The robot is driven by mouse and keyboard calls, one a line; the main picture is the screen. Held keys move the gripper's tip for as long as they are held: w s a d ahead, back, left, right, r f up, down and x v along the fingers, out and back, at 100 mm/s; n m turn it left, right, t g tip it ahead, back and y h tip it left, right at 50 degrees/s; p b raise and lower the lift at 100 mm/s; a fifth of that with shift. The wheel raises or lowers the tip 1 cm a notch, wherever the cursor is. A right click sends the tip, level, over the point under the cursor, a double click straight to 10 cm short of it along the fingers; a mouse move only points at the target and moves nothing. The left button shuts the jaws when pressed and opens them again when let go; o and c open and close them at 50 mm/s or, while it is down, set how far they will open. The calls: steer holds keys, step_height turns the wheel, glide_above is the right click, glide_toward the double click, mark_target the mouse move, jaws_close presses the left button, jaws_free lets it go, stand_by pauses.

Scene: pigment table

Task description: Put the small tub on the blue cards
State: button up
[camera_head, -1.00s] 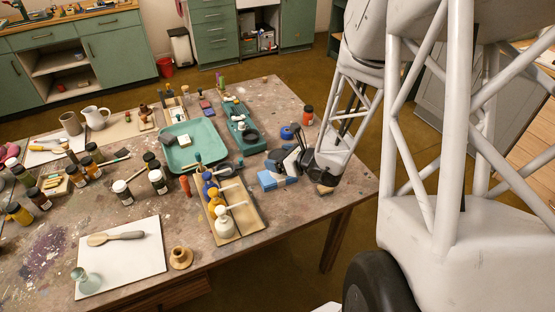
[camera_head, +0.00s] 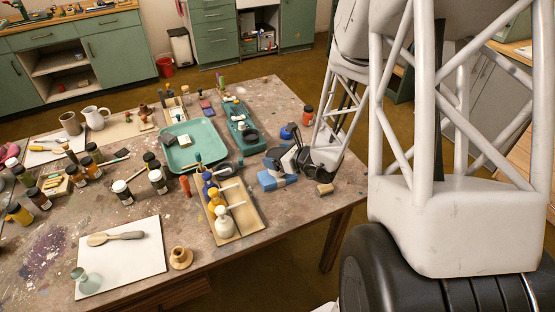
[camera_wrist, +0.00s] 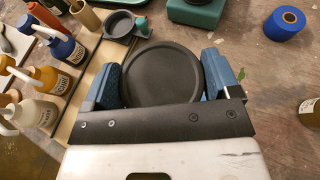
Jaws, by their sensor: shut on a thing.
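My gripper (camera_wrist: 163,88) shows in the wrist view with its two blue fingers on either side of a dark grey round, shallow-rimmed thing, which looks like the small tub (camera_wrist: 161,73). It is shut on it. In the head view my gripper (camera_head: 286,160) is over the right part of the table, just behind the blue cards (camera_head: 274,181), and the tub is hard to tell from the dark fingers. The blue cards lie as a small stack near the table's right front edge. I cannot make them out in the wrist view.
A blue tape roll (camera_head: 287,132) and an orange jar (camera_head: 308,115) stand behind. A dark cup (camera_wrist: 118,24) is close beyond the held tub.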

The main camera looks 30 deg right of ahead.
steer(key=shift+f, duration=0.9)
steer(key=shift+f, duration=0.1)
steer(key=o, duration=0.9)
steer(key=v, duration=1.2)
steer(key=shift+a+r, duration=0.1)
steer(key=shift+r, duration=0.15)
